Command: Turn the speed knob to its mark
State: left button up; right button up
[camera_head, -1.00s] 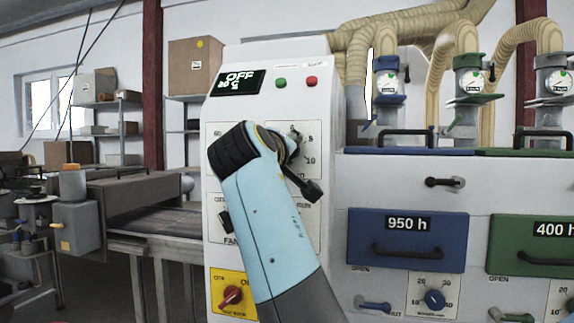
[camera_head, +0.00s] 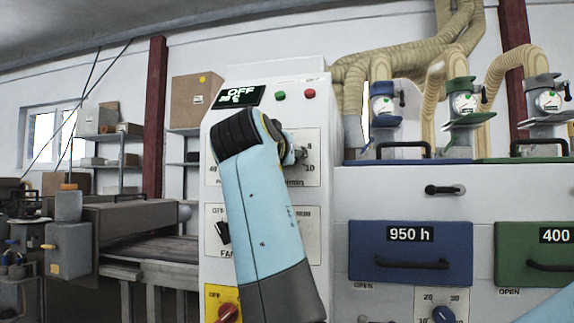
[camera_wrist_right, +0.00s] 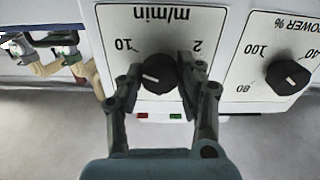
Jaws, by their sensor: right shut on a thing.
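The speed knob (camera_wrist_right: 157,75) is a round dark knob with a white pointer line, on the white panel marked m/min. In the right wrist view, numbers 10 and 2 stand either side of it. My right gripper (camera_wrist_right: 159,68) has one finger on each side of the knob and is shut on it. In the head view my right gripper (camera_head: 294,155) is mostly hidden behind my own wrist, in front of the upper dial plate (camera_head: 309,172). The knob is hidden there. The target mark cannot be made out. My left gripper is not in view.
A power knob (camera_wrist_right: 287,76) sits beside the speed dial. A blue drawer (camera_head: 411,254) is at right.

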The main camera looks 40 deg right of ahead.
jog(key=shift+f+m, duration=0.25)
jog(key=shift+m, duration=0.15)
jog(key=o, duration=1.1)
jog(key=shift+r, duration=0.1)
jog(key=shift+o, duration=0.2)
jog(key=shift+r, duration=0.1)
notch_tip(320, 180, up, 10)
jog(key=shift+f, duration=0.1)
